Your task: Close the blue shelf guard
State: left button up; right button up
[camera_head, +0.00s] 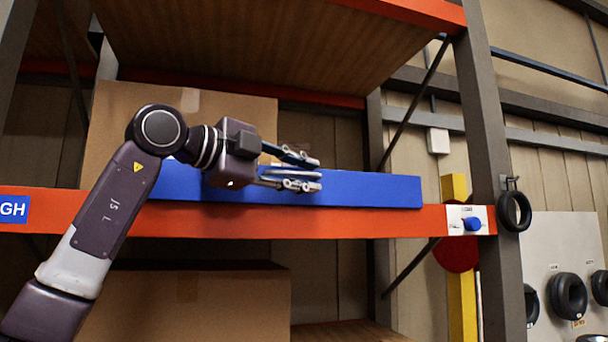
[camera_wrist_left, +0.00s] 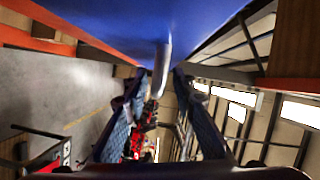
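The blue shelf guard (camera_head: 375,189) is a long flat blue panel lying along the top of the orange shelf beam. Its underside or face also fills the top of the left wrist view (camera_wrist_left: 110,22). My left gripper (camera_head: 308,173) is in front of the guard's middle, with its fingers apart. In the left wrist view a grey handle-like piece (camera_wrist_left: 162,65) comes off the blue panel between the open fingers (camera_wrist_left: 160,110). I cannot tell whether a finger touches it. My right gripper is in neither view.
The orange beam (camera_head: 340,222) runs across the rack. A white plate with a blue knob (camera_head: 472,224) sits at its right end. A cardboard box (camera_head: 115,115) stands behind the guard; another is below. A grey upright (camera_head: 482,120) bounds the right, with a black ring hanging there.

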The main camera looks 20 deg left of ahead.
pick_arm(q)
jog(key=f+v, duration=0.1)
jog(key=v, duration=1)
jog(key=shift+s+a+r, duration=0.2)
jog(key=shift+s+r, duration=0.25)
